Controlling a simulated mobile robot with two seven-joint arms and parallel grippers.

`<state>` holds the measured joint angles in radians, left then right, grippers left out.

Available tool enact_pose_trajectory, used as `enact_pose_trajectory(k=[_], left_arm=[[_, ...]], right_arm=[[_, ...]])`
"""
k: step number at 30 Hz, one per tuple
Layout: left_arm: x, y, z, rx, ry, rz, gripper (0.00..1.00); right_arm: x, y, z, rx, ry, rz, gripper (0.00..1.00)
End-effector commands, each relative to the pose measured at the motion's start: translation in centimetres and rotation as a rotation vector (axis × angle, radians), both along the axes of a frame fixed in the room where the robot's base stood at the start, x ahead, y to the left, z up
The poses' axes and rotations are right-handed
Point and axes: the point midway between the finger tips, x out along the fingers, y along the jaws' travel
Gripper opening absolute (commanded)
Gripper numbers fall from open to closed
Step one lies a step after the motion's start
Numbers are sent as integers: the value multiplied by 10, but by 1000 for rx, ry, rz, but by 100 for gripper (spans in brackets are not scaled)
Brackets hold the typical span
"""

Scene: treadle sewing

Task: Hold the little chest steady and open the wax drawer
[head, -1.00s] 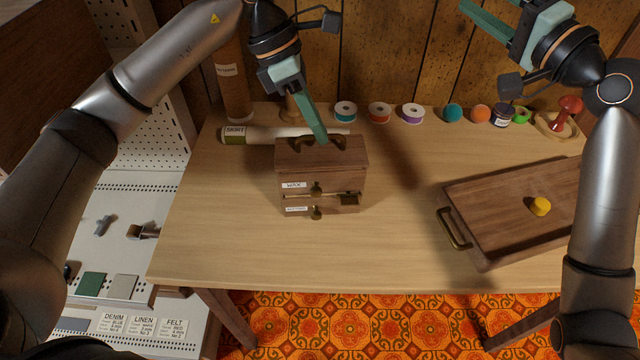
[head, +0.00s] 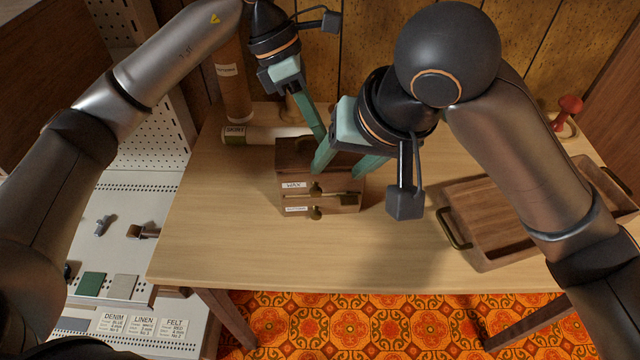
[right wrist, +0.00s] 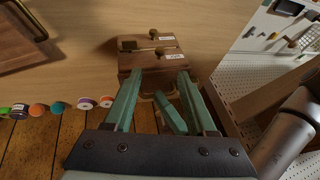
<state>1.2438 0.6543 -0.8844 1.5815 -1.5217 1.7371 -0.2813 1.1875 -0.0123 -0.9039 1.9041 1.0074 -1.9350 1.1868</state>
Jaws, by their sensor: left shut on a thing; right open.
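The little wooden chest (head: 290,158) stands upright on the table. Its upper drawer, the wax drawer (head: 294,185), has a white label and a brass knob (head: 316,188), and looks shut. My left gripper (head: 321,136) is shut on the handle on the chest's top; the handle is mostly hidden in the head view. My right gripper (head: 338,172) is open above the chest's front, its fingers apart, with nothing between them gripped. In the right wrist view, the chest (right wrist: 150,62) lies beyond the open fingertips (right wrist: 160,75), with the wax knob (right wrist: 160,51) between and beyond them.
A lower labelled drawer (head: 297,209) sits under the wax drawer. A wooden tray (head: 490,215) with a brass handle is to the right, partly behind my right arm. A rolled fabric tube (head: 262,133) lies behind the chest. The table front is clear.

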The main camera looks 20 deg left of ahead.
Motion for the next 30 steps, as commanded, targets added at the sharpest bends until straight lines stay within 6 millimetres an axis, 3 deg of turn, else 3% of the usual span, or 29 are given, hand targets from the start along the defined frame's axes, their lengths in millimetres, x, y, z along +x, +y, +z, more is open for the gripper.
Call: enact_pose_trajectory(k=[15,21,30], left_arm=[[0,0,2,-3,-3,0,0],[0,0,2,-3,-3,-1,0],[0,0,2,-3,-3,0,0]], right_arm=[[26,33,-84,1,6,-3,57],[29,38,-96,3,2,-2,57],[30,39,-97,3,2,-2,54]])
